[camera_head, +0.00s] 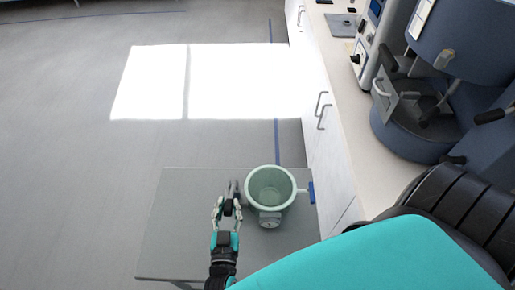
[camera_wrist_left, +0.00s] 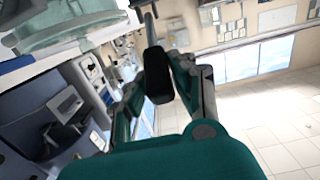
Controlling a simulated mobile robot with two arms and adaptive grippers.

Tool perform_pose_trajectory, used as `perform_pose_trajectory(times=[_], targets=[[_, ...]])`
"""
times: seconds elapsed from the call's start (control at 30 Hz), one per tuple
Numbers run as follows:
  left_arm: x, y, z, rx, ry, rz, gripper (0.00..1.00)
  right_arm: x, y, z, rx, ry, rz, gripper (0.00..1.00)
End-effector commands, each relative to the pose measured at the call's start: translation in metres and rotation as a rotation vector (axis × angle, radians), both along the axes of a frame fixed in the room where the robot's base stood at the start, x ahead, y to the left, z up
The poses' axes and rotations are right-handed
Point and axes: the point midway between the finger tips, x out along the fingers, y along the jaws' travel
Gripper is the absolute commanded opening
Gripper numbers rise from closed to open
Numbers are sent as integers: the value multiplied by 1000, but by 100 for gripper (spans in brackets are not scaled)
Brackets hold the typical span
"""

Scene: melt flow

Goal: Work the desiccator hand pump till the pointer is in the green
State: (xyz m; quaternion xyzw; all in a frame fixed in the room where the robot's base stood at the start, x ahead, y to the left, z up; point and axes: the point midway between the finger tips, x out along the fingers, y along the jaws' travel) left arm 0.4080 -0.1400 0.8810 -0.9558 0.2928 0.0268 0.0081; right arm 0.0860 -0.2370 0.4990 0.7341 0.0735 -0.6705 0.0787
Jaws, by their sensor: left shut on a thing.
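The pale green desiccator (camera_head: 249,190) stands on a small grey table in the head view. A round dial gauge (camera_head: 270,219) sits on its near side; its pointer and green band are too small to read. My left gripper (camera_head: 228,203) is just left of the desiccator, shut on the dark pump handle (camera_wrist_left: 157,76), which shows between the fingers in the left wrist view. The pump's other parts are mostly hidden by the gripper in the head view. Part of the pale desiccator (camera_wrist_left: 75,22) shows at the upper left of the wrist view. My right gripper is not in view.
The grey table (camera_head: 175,225) has bare room left of the gripper. A blue part (camera_head: 311,192) shows at the table's right edge. A white-fronted counter (camera_head: 345,150) runs along the right, with a large blue machine (camera_head: 410,130) on it. Open floor lies beyond the table.

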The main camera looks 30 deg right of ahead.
Motion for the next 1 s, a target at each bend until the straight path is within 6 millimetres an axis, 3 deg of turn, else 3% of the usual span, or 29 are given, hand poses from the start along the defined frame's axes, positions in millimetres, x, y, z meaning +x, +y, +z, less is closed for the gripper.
perform_pose_trajectory(times=[0.27, 0.57, 0.6, 0.7, 0.8, 1.0], targets=[[2, -2, 7, -8, -9, 1, 0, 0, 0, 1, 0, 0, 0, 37], [14, -11, 28, -10, -10, 2, 0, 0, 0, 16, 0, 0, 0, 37], [14, -10, 24, -8, -9, 1, 28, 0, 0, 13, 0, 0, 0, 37], [13, -10, 23, -6, -8, 1, 41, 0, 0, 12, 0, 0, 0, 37], [13, -9, 22, -5, -5, 1, 51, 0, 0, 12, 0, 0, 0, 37], [12, -9, 20, -4, -4, 1, 51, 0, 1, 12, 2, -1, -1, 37]])
